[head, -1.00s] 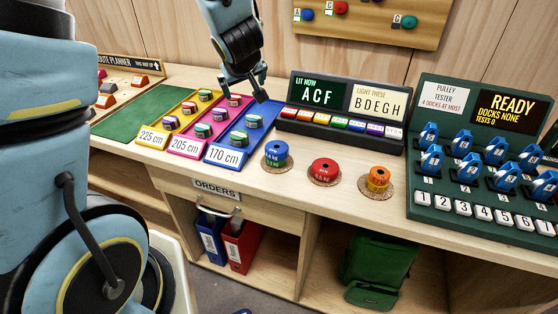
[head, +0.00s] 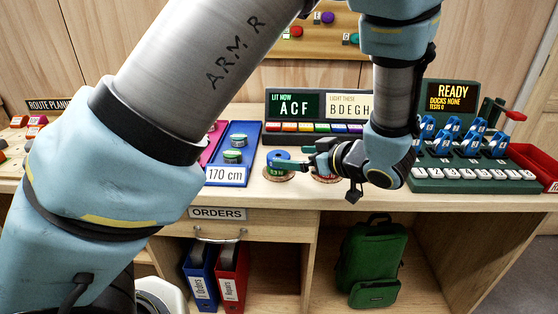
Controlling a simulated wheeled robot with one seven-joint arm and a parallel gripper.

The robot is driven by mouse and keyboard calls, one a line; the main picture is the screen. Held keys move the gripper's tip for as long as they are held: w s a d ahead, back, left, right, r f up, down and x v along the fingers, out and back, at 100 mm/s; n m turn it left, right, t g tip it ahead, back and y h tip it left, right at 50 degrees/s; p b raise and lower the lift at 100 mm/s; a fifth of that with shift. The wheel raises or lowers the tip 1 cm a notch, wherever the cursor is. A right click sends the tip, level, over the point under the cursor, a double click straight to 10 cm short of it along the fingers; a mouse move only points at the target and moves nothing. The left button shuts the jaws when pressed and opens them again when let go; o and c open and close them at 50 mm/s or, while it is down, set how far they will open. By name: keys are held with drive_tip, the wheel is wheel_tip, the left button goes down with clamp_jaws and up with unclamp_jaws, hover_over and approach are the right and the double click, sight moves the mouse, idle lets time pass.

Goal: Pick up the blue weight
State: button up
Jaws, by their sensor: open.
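My gripper (head: 328,178) is open and empty in the head view, just right of the blue weight. One finger reaches left and overlaps the weight's right side in the picture; I cannot tell whether it touches.
The lit sign box (head: 296,106) is behind; the green pulley tester (head: 470,184) is right. A green backpack (head: 372,262) is below.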

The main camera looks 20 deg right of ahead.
sight(279, 155)
drive_tip(key=shift+p+x, duration=0.6)
drive_tip(key=shift+x, duration=2.9)
drive_tip(key=shift+a, duration=0.15)
clamp_jaws()
